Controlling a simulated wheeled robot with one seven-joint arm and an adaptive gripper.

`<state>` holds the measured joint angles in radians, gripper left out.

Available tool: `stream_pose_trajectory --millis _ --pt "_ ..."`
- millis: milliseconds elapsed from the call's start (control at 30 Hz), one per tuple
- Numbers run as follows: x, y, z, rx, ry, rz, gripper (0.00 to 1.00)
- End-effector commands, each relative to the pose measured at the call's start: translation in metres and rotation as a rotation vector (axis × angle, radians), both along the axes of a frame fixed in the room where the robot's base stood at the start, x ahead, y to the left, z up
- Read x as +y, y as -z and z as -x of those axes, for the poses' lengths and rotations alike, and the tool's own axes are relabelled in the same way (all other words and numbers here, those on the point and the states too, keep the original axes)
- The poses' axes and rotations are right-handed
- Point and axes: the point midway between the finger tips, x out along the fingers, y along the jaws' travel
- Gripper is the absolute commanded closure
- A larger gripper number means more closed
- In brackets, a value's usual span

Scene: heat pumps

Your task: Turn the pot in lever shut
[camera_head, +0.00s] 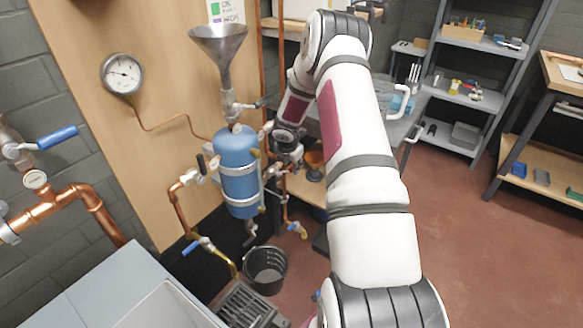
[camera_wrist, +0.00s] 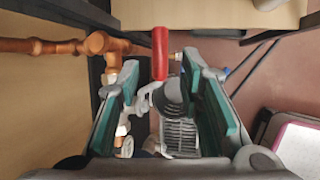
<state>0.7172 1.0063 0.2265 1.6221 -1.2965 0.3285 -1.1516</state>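The blue pot (camera_head: 238,165) is strapped upright to a wooden panel, with pipes and valves around it. My gripper (camera_head: 288,150) is at the pot's right side in the head view, partly hidden by my arm. In the wrist view my gripper (camera_wrist: 160,76) is open, its two teal-padded fingers apart. A red lever (camera_wrist: 160,53) shows between and just beyond the fingertips, with a grey valve body below it. I see no finger closed on it. No label shows which lever is the pot in lever, and the red one is not clear in the head view.
A metal funnel (camera_head: 218,48) stands above the pot. A black bucket (camera_head: 265,269) is on the floor below. Copper pipe (camera_wrist: 45,46) runs at the left of the wrist view. A pressure gauge (camera_head: 122,74) is on the panel. Shelves (camera_head: 470,95) stand at the back; the red floor is open at right.

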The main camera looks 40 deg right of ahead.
Motion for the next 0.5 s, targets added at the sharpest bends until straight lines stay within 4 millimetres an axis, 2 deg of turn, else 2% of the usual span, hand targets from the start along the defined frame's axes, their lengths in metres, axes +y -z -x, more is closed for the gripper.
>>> stream_pose_trajectory --millis 167,500 --pt "-0.006 0.015 -0.004 0.0 0.001 -0.001 0.66" --pt "-0.007 0.018 -0.005 -0.001 0.0 0.0 0.66"
